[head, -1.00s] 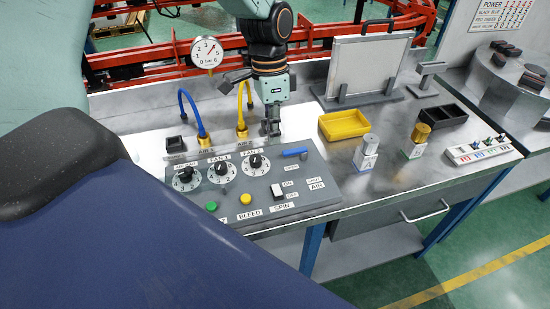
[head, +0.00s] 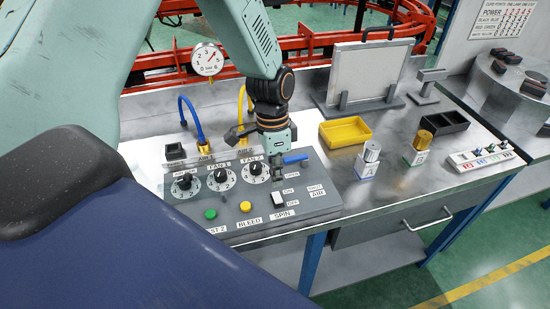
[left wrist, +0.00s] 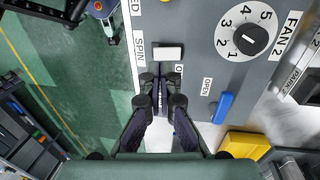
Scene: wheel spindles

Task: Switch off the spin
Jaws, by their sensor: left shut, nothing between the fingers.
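The spin switch (head: 278,198) is a small white rocker on the grey control panel (head: 227,209), beside ON and OFF labels and above the SPIN label. Which side of it is pressed cannot be told. It also shows in the left wrist view (left wrist: 168,52), by the SPIN label. My left gripper (head: 277,174) points down over the panel, just behind the switch. In the left wrist view its fingertips (left wrist: 160,78) are together, empty, and appear just short of the switch. My right gripper is not in view.
A blue lever (head: 295,158) sits close right of my left gripper. Fan dials (head: 221,178), a green button (head: 210,213) and a yellow button (head: 245,206) share the panel. A yellow tray (head: 345,131) and two small canisters stand to the right. Hoses rise behind.

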